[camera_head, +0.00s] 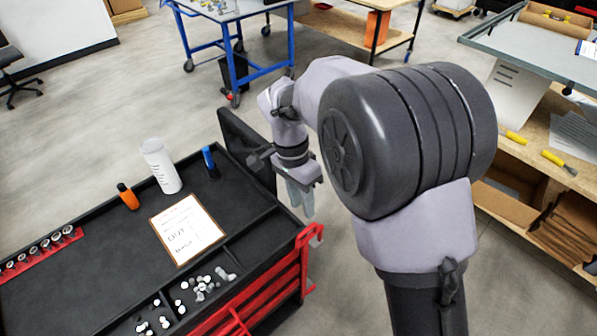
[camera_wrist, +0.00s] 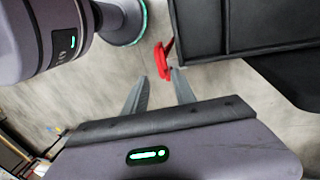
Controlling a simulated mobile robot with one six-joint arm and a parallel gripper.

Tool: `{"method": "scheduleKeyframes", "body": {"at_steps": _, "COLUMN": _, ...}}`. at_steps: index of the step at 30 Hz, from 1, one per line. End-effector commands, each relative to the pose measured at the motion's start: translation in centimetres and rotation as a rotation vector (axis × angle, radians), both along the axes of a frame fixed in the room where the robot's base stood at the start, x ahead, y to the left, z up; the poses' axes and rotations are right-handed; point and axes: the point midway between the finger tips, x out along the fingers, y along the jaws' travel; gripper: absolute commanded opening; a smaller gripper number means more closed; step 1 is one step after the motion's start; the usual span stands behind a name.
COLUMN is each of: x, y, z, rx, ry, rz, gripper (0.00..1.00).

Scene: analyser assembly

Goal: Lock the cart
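The cart (camera_head: 100,215) has a black top and red drawers and stands at the left of the head view. A red handle-like part (camera_head: 313,236) sticks out at its right corner; a red part (camera_wrist: 163,60) also shows beside the dark cart (camera_wrist: 215,30) in the wrist view. My gripper (camera_head: 301,206) points down just beyond the cart's right edge. I cannot make out which part is the lock.
On the cart top are a white cylinder (camera_head: 161,166), an orange bottle (camera_head: 128,196), a blue bottle (camera_head: 210,162), a clipboard (camera_head: 187,229) and small parts in trays. A wooden workbench (camera_head: 540,160) stands at the right. A blue-framed table (camera_head: 230,50) stands behind, with open floor between.

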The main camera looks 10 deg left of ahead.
Motion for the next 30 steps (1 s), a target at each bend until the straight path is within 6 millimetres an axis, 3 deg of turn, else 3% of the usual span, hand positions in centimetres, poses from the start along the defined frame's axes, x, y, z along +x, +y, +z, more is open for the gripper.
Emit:
{"method": "scheduleKeyframes", "body": {"at_steps": 1, "x": 0.3, "y": 0.3, "z": 2.4, "rx": 0.002, "ry": -0.003, "rz": -0.001, "gripper": 0.32}}
{"method": "scheduleKeyframes", "body": {"at_steps": 3, "x": 0.5, "y": 0.6, "z": 4.6, "rx": 0.002, "ry": -0.003, "rz": 0.000, "gripper": 0.32}}
{"method": "scheduleKeyframes", "body": {"at_steps": 9, "x": 1.1, "y": 1.3, "z": 8.9, "rx": 0.000, "ry": -0.001, "rz": 0.000, "gripper": 0.32}}
{"method": "scheduleKeyframes", "body": {"at_steps": 14, "x": 1.2, "y": 1.5, "z": 10.0, "rx": -0.001, "ry": -0.001, "rz": 0.000, "gripper": 0.32}}
{"method": "scheduleKeyframes", "body": {"at_steps": 26, "x": 1.2, "y": 1.5, "z": 10.0, "rx": 0.000, "ry": 0.000, "rz": 0.000, "gripper": 0.32}}
{"method": "scheduleKeyframes", "body": {"at_steps": 29, "x": 1.0, "y": 0.5, "z": 10.9, "rx": 0.025, "ry": -0.014, "rz": 0.009, "gripper": 0.32}}
{"method": "scheduleKeyframes", "body": {"at_steps": 30, "x": 0.6, "y": -0.7, "z": 12.0, "rx": 0.052, "ry": -0.031, "rz": 0.022, "gripper": 0.32}}
